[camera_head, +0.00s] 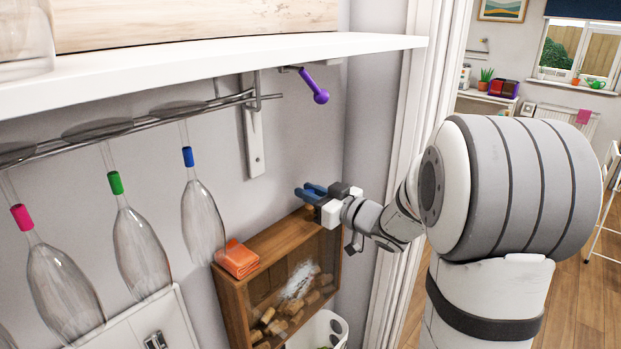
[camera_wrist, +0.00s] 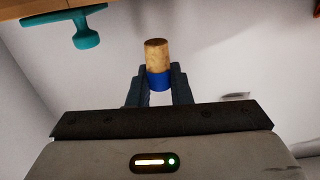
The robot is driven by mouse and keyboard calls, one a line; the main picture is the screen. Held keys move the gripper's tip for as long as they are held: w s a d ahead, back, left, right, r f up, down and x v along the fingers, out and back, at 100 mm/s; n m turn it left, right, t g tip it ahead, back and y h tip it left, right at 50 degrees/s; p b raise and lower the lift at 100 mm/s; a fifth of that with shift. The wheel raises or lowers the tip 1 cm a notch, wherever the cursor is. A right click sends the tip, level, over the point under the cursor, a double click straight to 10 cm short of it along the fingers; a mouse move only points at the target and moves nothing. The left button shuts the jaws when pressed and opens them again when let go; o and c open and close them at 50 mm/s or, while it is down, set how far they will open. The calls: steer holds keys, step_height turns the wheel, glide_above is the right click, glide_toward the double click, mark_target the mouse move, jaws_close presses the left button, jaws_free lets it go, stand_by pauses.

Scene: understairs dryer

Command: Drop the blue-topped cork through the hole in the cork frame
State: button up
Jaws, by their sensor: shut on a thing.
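My gripper (camera_head: 310,192) is above the far right end of the wooden cork frame. In the wrist view my gripper (camera_wrist: 159,85) is shut on the blue-topped cork (camera_wrist: 157,53). Its blue end sits between the fingertips, and its bare cork end points away from the gripper. I cannot clearly pick out this cork in the head view. The cork frame (camera_head: 262,240) is a brown wooden box with a clear front and several loose corks inside, below the shelf. The hole in its top cannot be made out.
A folded orange cloth (camera_head: 237,259) lies on the frame's left end. Several glasses (camera_head: 201,222) hang from a rail at left. A purple peg (camera_head: 315,87) hangs under the white shelf (camera_head: 200,68). A white bin (camera_head: 325,328) stands below. A teal peg (camera_wrist: 87,38) shows in the wrist view.

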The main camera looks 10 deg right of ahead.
steer(key=shift+w+a, duration=0.2)
steer(key=shift+w, duration=0.35)
steer(key=shift+s+r, duration=0.1)
steer(key=shift+d, duration=0.15)
steer(key=shift+d, duration=0.1)
steer(key=shift+y, duration=0.3)
steer(key=shift+s+f+b, duration=0.1)
steer(key=shift+f+b, duration=0.9)
steer(key=shift+f, duration=0.4)
steer(key=shift+f+b, duration=0.8)
steer(key=shift+f, duration=0.15)
